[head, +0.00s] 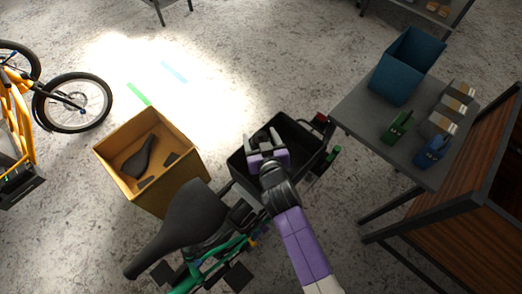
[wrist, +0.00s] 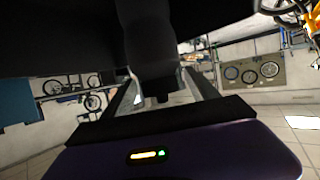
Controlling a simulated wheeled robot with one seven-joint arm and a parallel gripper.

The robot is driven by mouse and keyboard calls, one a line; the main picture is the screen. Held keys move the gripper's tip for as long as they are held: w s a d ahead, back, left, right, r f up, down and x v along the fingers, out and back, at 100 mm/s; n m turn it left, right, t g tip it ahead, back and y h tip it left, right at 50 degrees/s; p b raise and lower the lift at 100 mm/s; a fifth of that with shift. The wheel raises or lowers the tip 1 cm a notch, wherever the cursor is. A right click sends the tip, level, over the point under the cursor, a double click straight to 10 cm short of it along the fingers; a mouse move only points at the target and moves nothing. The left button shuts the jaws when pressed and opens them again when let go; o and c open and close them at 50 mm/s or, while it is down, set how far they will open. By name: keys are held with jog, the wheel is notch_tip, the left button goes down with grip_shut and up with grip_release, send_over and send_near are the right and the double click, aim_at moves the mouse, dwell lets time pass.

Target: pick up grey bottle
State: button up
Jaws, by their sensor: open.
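My gripper (head: 264,139) is open over the black cargo box (head: 238,164) of the green bike. Its two fingers point away from the robot's body. In the wrist view, which is upside down, a dark bottle-shaped thing (wrist: 148,38) shows between and beyond the open fingers (wrist: 158,78). It looks like the grey bottle, narrowing to a cap. Its base merges with the dark box, and I cannot tell whether a finger touches it. In the head view the gripper largely hides it.
A cardboard box (head: 190,180) with a dark saddle inside stands left of the cargo box. The green bike's saddle (head: 190,218) is close by. A grey table (head: 362,113) at right holds a blue bin (head: 407,68) and several small items. A yellow bike (head: 18,118) stands far left.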

grip_shut()
jog(key=shift+r, duration=0.1)
dwell(0.3)
